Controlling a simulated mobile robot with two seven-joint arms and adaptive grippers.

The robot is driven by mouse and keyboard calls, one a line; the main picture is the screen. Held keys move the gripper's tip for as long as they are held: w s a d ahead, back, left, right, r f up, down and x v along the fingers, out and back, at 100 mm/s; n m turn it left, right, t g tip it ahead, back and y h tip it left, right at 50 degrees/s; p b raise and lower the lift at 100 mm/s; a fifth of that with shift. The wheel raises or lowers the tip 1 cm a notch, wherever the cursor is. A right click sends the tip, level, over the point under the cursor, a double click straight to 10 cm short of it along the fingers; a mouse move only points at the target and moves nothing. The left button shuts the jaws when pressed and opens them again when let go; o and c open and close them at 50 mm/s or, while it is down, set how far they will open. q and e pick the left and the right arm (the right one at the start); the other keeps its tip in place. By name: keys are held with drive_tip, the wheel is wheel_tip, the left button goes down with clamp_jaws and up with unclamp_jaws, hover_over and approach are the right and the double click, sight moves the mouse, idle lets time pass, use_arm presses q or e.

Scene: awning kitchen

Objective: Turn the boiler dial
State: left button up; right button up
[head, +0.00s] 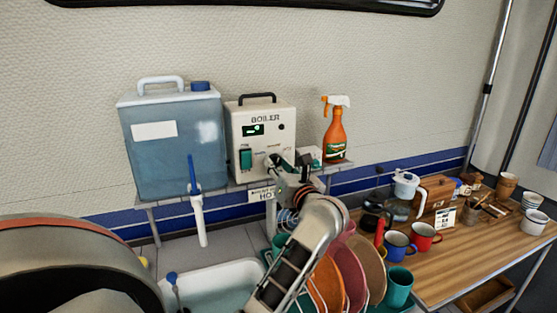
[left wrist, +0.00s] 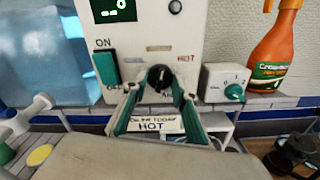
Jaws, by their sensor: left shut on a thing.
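The boiler (head: 262,128), a white box with a black handle and a small green display, stands on a shelf against the wall. Its black dial (left wrist: 159,77) sits low on the front, between a blue mark on the left and a red HOT mark on the right. My left gripper (left wrist: 158,84) is shut on the dial, one finger on each side of it. In the head view the left gripper (head: 274,163) hides most of the dial. A green ON/OFF switch (left wrist: 106,67) is left of the dial. My right gripper is not in view.
A blue water tank (head: 172,160) stands left of the boiler. An orange spray bottle (head: 335,135) and a small white box with a green knob (left wrist: 224,83) are to the right. Plates (head: 373,265) and mugs (head: 398,246) crowd the counter below.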

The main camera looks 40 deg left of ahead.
use_arm(q)
drive_tip(key=m, duration=0.4)
drive_tip(key=shift+r+m, duration=0.1)
drive_tip(key=shift+m, duration=2.5)
drive_tip(key=o, duration=1.1)
drive_tip(key=shift+a, duration=0.1)
drive_tip(key=shift+s+d, duration=0.15)
drive_tip(key=shift+d, duration=0.3)
drive_tip(key=v, duration=0.6)
drive_tip(key=shift+s+d, duration=0.25)
drive_tip(key=shift+d, duration=0.05)
